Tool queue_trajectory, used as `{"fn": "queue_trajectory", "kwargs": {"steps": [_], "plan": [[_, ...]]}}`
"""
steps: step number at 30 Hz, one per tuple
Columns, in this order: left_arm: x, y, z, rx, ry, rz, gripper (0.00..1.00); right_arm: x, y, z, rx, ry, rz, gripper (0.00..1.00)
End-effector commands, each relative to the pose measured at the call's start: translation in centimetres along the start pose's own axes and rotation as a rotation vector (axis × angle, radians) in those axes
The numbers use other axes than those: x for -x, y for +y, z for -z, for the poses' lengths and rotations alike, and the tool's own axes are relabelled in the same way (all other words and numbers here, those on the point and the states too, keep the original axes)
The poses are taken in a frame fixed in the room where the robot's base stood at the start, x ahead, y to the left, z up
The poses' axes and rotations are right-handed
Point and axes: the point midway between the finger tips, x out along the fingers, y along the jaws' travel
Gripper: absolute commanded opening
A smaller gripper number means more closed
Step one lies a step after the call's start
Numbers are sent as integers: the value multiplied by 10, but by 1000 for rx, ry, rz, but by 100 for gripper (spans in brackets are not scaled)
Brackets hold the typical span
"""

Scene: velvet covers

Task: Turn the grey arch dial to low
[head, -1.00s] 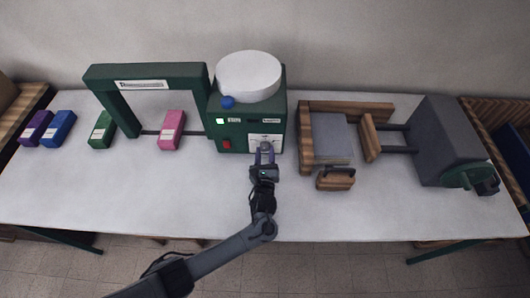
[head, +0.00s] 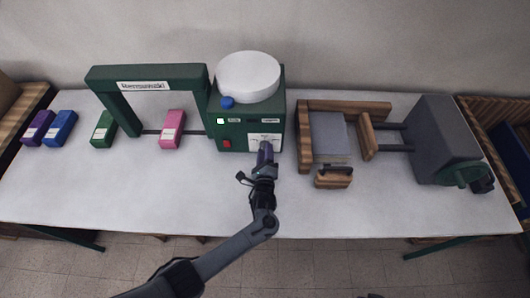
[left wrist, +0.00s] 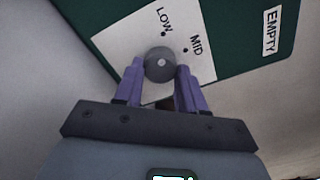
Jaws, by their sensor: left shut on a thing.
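The grey dial (left wrist: 159,64) sits on a white plate (left wrist: 118,46) with the words LOW and MID, on the front of a green machine (head: 233,133). My left gripper (left wrist: 160,75) is shut on the dial, one purple finger on each side of it. In the head view my left gripper (head: 265,153) covers the dial. The left wrist view shows a pale dot on the dial's face; its pointer is not clear, so I cannot tell its setting. My right gripper is not in view.
The machine bears a white drum (head: 248,76), a blue knob (head: 227,102) and a red switch (head: 227,143). A pink block (head: 172,130) lies by the green arch (head: 145,75). A wooden vise-like fixture (head: 334,180) stands right. The table front (head: 120,195) is clear.

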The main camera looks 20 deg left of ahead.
Motion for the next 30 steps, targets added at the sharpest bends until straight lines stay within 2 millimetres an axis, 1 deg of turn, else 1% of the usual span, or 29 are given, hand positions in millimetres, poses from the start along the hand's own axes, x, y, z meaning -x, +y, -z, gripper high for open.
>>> {"fn": "queue_trajectory", "kwargs": {"steps": [7, 18, 19, 21, 24, 30], "plan": [[0, -1, 0, 46, -1, 1, 9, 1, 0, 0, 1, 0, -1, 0], [0, 0, 0, 50, -1, 1, 9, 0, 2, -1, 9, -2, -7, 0], [0, 0, 0, 50, -1, 1, 41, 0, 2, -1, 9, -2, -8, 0], [0, 0, 0, 50, -1, 0, 52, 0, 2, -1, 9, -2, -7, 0], [0, 0, 0, 49, -1, 0, 65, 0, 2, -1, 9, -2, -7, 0], [0, 0, 0, 48, -1, 0, 65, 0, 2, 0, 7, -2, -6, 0]]}}
